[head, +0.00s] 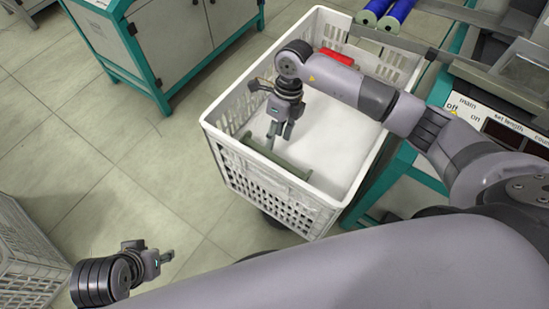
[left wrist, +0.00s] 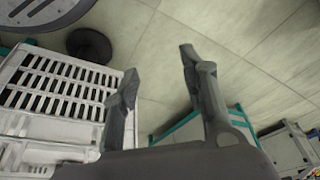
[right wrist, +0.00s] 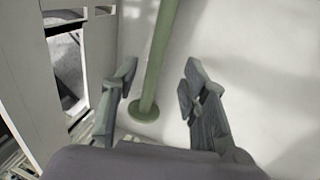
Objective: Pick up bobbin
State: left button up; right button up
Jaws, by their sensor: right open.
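The bobbin, a thin green rod with a round flange, lies in the white crate (head: 222,146). It shows in the head view (head: 283,160) near the crate's front wall, partly hidden by my right gripper (head: 279,133). That gripper is open, pointing down inside the crate just above the bobbin. In the right wrist view, the bobbin (right wrist: 160,60) runs between the open fingers (right wrist: 160,78), its flange nearer the gripper; I cannot tell whether they touch it. My left gripper (head: 165,257) is away over the floor, open and empty in the left wrist view (left wrist: 156,75).
A red item (head: 337,56) lies by the crate's back wall. A control panel machine (head: 500,120) stands to the right, with blue rolls (head: 398,12) behind. A grey cabinet (head: 165,40) stands at the upper left. Another crate (head: 25,260) is at the lower left. The floor between is clear.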

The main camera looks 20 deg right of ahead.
aim_at(275, 155)
jog(key=shift+x, duration=1.3)
jog(key=x, duration=0.2)
jog(key=b+x, duration=0.1)
jog(key=shift+s+f, duration=0.3)
jog(key=shift+s, duration=0.15)
jog(key=shift+f, duration=0.4)
pick_arm(q)
jog(key=shift+w+d+f+t, duration=0.25)
jog(key=shift+w+f+t, duration=0.25)
jog(key=shift+w, duration=0.3)
pick_arm(e)
jog(key=shift+c, duration=0.2)
jog(key=shift+r, duration=0.1)
grip_shut()
